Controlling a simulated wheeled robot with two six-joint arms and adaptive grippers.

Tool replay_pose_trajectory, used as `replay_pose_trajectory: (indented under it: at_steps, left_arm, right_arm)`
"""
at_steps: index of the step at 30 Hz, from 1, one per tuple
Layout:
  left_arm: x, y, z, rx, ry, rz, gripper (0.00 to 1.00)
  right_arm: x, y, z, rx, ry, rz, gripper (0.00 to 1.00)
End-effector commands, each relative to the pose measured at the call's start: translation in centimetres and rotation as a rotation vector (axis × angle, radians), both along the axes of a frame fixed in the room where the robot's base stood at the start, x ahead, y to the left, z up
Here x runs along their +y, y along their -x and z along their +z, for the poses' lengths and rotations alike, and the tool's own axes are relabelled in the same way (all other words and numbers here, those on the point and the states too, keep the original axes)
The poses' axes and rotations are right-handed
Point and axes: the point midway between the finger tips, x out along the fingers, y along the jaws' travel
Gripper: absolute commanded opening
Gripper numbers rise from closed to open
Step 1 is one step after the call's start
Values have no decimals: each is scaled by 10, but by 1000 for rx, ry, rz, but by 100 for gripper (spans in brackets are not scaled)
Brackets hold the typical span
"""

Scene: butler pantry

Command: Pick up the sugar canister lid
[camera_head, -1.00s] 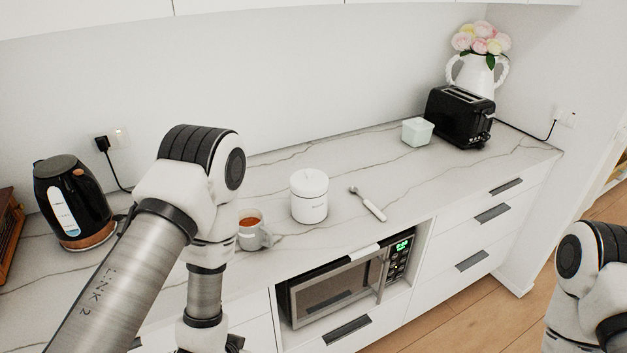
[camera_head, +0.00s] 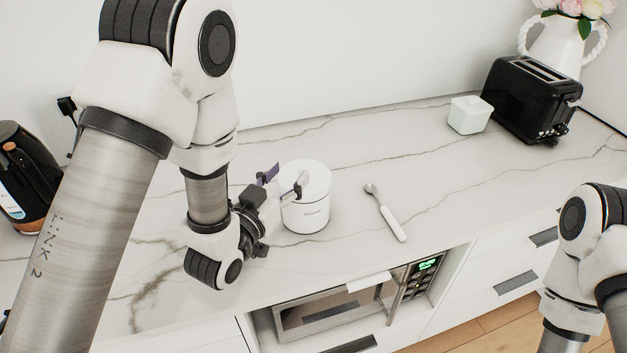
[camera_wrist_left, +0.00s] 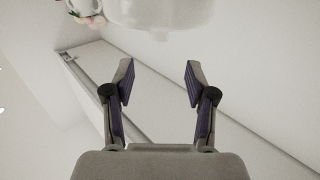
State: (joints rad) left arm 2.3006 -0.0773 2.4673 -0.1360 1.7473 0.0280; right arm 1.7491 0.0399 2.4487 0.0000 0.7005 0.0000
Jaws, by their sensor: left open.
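The white sugar canister (camera_head: 306,212) stands upright on the marble counter, with its round white lid (camera_head: 312,172) on top. My left gripper (camera_head: 284,179) is open at the lid's left side, and its fingers overlap part of the lid in the head view. In the left wrist view the lid (camera_wrist_left: 160,22) shows at the top edge with a small knob, beyond the open, empty fingers (camera_wrist_left: 159,76). I cannot tell if a finger touches the lid. My right arm shows at the lower right, with its gripper out of frame.
A spoon with a white handle (camera_head: 392,220) lies right of the canister. A pale square container (camera_head: 468,115) and a black toaster (camera_head: 528,100) stand further right. A black kettle (camera_head: 28,180) is at the left. A microwave (camera_head: 330,310) sits below the counter.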

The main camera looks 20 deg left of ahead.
Motion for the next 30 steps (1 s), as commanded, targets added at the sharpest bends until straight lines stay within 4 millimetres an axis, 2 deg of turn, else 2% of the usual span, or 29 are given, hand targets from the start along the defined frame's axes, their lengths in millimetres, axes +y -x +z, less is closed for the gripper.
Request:
replay_pose_trajectory:
  at_steps: [1, 5, 14, 17, 20, 27, 29, 30]
  left_arm:
    - [0, 0, -15, 0, 0, 0, 56]
    - [0, -1, -25, 1, 0, 0, 56]
    - [-9, -38, -20, 3, -2, -1, 56]
    - [-15, -56, -20, 2, 0, -1, 56]
    - [-17, -71, -22, 1, 0, 0, 56]
    - [-18, -76, -26, 4, 0, 1, 56]
    - [-18, -76, -26, 3, -1, 1, 39]
    - [-18, -76, -26, 3, 0, 1, 24]
  right_arm:
    - [0, 1, -15, 2, 0, 0, 40]
    - [0, 1, -24, 2, 0, 0, 40]
    - [0, 0, -2, 1, 0, 0, 40]
    - [0, 0, 10, 1, 0, 0, 40]
    - [0, 0, 12, 1, 0, 0, 40]
    - [0, 0, 10, 1, 0, 0, 40]
    - [0, 0, 10, 1, 0, 0, 40]
    - [0, 0, 10, 1, 0, 0, 40]
